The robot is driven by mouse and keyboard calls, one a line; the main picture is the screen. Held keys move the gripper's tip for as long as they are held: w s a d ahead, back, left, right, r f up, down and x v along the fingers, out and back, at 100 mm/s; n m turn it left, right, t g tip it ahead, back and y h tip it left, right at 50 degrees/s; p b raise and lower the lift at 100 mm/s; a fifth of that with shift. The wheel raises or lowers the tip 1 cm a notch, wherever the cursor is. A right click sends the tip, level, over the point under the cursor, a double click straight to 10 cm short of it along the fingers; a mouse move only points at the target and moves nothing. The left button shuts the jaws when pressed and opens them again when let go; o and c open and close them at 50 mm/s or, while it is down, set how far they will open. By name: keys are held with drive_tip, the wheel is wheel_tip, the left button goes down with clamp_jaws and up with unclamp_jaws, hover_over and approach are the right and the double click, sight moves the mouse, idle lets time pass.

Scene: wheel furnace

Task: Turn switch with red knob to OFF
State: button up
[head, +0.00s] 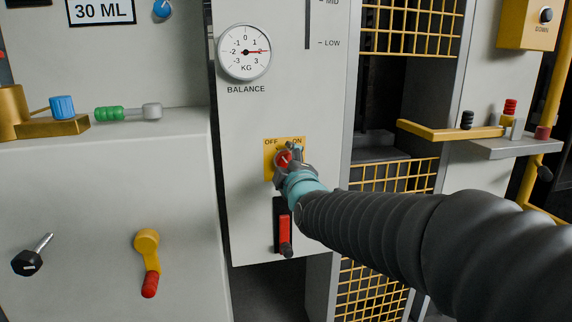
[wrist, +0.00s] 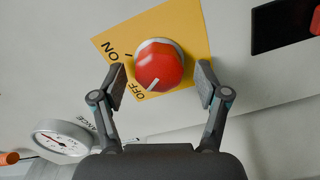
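The switch is a round red knob (wrist: 160,68) with a grey collar on a yellow plate (wrist: 192,25) marked ON and OFF. In the wrist view the knob's white mark points down, toward the OFF side, away from the ON lettering. My gripper (wrist: 160,80) is open, with one finger on each side of the knob and visible gaps between pads and knob. In the head view my gripper (head: 287,160) is in front of the yellow plate (head: 270,144) and partly hides the red knob (head: 283,159).
A balance gauge (head: 244,52) is above the switch, and a red slide handle (head: 284,230) is just below. A yellow lever (head: 148,262) and a black crank (head: 27,262) are at lower left. Yellow mesh (head: 394,176) and a side shelf (head: 515,147) are to the right.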

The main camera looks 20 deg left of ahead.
drive_tip(key=v, duration=1.2)
drive_tip(key=shift+a, duration=0.1)
drive_tip(key=s+f+m+g+h, duration=0.2)
drive_tip(key=s+f+m+g, duration=0.3)
drive_tip(key=f, duration=0.6)
drive_tip(key=s+d+f+m+g+h+p, duration=0.1)
drive_tip(key=s+d+f+m+g+h, duration=0.2)
drive_tip(key=d, duration=0.4)
drive_tip(key=s+d+m+h+p, duration=0.1)
drive_tip(key=s+d+m, duration=0.3)
drive_tip(key=d, duration=0.4)
drive_tip(key=s+d+r+m+g+h+p, duration=0.1)
drive_tip(key=s+d+m+h+p, duration=0.1)
drive_tip(key=d, duration=0.5)
drive_tip(key=s+d+m+h+p, duration=0.1)
drive_tip(key=s+d+m+p, duration=0.1)
drive_tip(key=s+d+m, duration=0.3)
drive_tip(key=d+m, duration=0.1)
drive_tip(key=d, duration=0.2)
drive_tip(key=shift+s+d+r+g+h, duration=0.3)
drive_tip(key=shift+s+d+r, duration=0.05)
drive_tip(key=shift+r, duration=0.05)
